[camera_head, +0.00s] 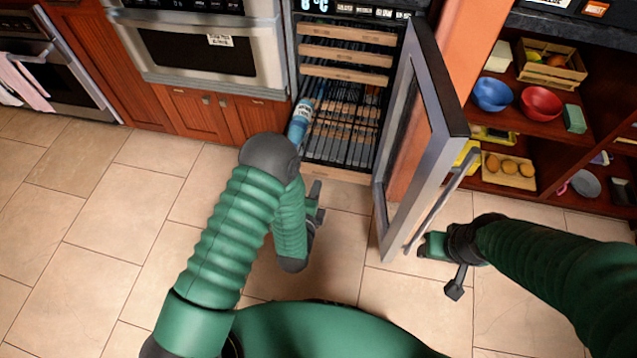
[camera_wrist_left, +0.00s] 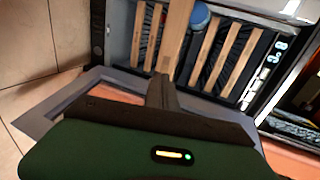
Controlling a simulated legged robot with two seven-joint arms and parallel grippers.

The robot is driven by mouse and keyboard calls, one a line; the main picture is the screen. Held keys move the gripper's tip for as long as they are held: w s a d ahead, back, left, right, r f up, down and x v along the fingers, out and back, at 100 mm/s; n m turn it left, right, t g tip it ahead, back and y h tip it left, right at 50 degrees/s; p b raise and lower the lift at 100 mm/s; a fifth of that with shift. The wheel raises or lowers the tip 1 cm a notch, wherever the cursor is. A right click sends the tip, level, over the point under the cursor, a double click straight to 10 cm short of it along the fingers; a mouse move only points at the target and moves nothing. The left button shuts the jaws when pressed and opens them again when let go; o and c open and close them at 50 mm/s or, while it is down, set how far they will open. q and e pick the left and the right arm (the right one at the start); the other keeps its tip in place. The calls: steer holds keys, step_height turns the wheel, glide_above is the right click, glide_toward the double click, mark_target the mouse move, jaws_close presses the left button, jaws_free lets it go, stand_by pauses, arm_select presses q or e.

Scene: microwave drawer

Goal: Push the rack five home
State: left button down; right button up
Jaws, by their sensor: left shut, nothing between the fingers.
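The wine cooler stands open, with several wooden-fronted racks in it. A rack (camera_head: 340,134) with dark slats spans the lower part, with a pale wooden front (camera_head: 338,174) at the bottom; I cannot tell its number. A blue-capped bottle (camera_head: 301,117) lies at its left side. My left gripper (camera_head: 316,189) is shut and empty, just below this front. In the left wrist view its shut fingertips (camera_wrist_left: 160,88) are close to the end of a wooden bar (camera_wrist_left: 175,38); contact is unclear. My right gripper (camera_head: 447,272) is to the right, below the door handle; its jaw gap is unclear.
The cooler's glass door (camera_head: 424,130) is swung open on the right, with a long handle (camera_head: 437,212). An oven (camera_head: 205,45) is left of the cooler. Shelves with a blue bowl (camera_head: 492,94) and a red bowl (camera_head: 541,103) are right. The tiled floor at left is clear.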

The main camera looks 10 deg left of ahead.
mark_target(319, 173)
arm_select(q)
steer(key=shift+w+a+f, duration=0.1)
steer(key=shift+w+a, duration=0.1)
steer(key=shift+w, duration=0.45)
steer(key=shift+w+a, duration=0.15)
steer(key=shift+w, duration=0.45)
steer(key=shift+w+a+b, duration=0.1)
steer(key=shift+w+b, duration=0.15)
steer(key=shift+b, duration=0.05)
steer(key=shift+d, duration=0.3)
arm_select(e)
steer(key=shift+a+f, duration=0.3)
steer(key=shift+f, duration=0.15)
